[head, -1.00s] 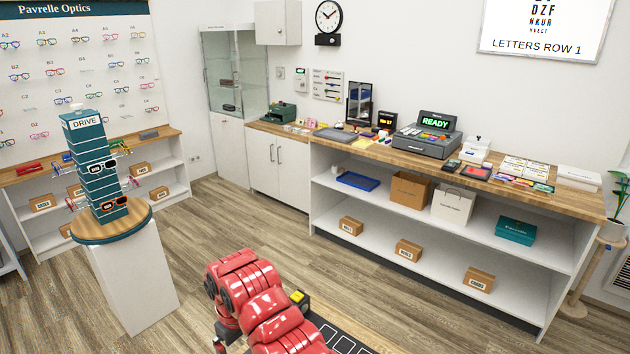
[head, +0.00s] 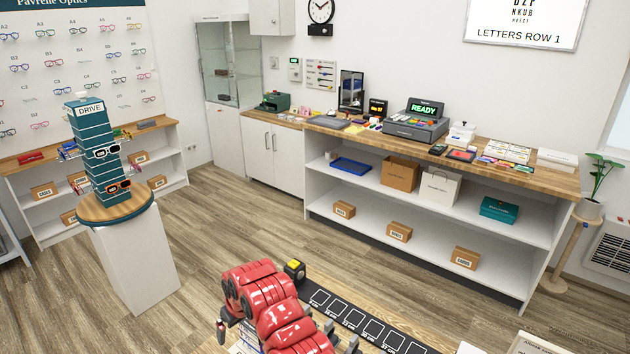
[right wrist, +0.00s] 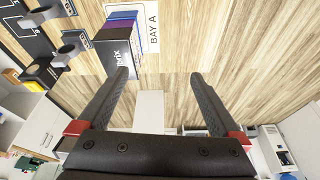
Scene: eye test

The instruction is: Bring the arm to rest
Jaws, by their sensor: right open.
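My red right arm (head: 268,305) reaches in from the bottom of the head view, bent above a wooden table. In the right wrist view my right gripper (right wrist: 160,76) is open, with two dark fingers wide apart and nothing between them. A dark box with pale lettering (right wrist: 118,52) stands beside the left fingertip, by a white card reading BAY A (right wrist: 152,30). I cannot tell whether the finger touches the box. My left gripper is not in view.
A black strip with white squares (head: 365,328) lies on the table, near a yellow-topped black device (head: 294,268). Dark holders (right wrist: 75,45) stand left in the wrist view. A round-topped stand (head: 128,208) bears a teal eyewear tower (head: 92,140). Open floor (head: 225,225) lies beyond.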

